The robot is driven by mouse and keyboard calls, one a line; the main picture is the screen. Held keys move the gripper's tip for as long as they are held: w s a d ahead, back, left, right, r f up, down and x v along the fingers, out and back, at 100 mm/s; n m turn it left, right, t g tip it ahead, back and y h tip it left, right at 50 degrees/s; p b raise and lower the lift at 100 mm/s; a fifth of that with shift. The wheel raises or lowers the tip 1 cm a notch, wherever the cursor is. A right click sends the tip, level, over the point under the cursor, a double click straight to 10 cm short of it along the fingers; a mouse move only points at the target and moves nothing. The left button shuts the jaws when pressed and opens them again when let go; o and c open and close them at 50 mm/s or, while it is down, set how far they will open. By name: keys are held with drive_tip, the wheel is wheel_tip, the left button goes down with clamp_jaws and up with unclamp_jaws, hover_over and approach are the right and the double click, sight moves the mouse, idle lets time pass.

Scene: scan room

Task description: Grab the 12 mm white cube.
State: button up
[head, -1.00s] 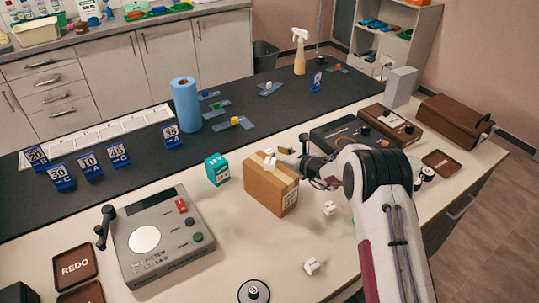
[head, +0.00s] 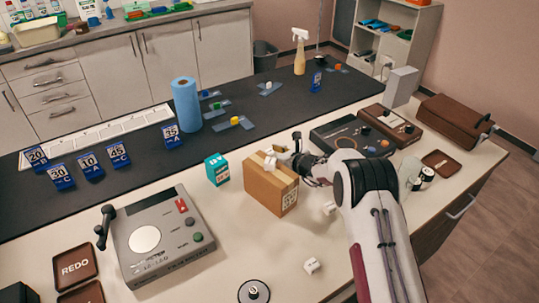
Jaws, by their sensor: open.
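Several small white blocks are in the head view, and I cannot read which is 12 mm. One white block (head: 270,161) is on top of the brown cardboard box (head: 262,187). Another white block (head: 328,208) lies on the pale bench right of the box, partly hidden by my arm. A third white block (head: 312,265) lies nearer the front. A small white one (head: 268,85) is on a grey-blue piece on the dark mat. My gripper (head: 298,158) is open beside the box's upper right edge, holding nothing that I can see.
A teal box (head: 217,169) stands left of the cardboard box. A grey device with a lever (head: 160,238) is at left. Dark and brown instrument cases (head: 388,124) stand behind my arm. The bench in front of the cardboard box is mostly clear.

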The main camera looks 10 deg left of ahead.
sight(270, 152)
drive_tip(key=c, duration=1)
drive_tip(key=shift+r, duration=0.2)
drive_tip(key=shift+r, duration=4.85)
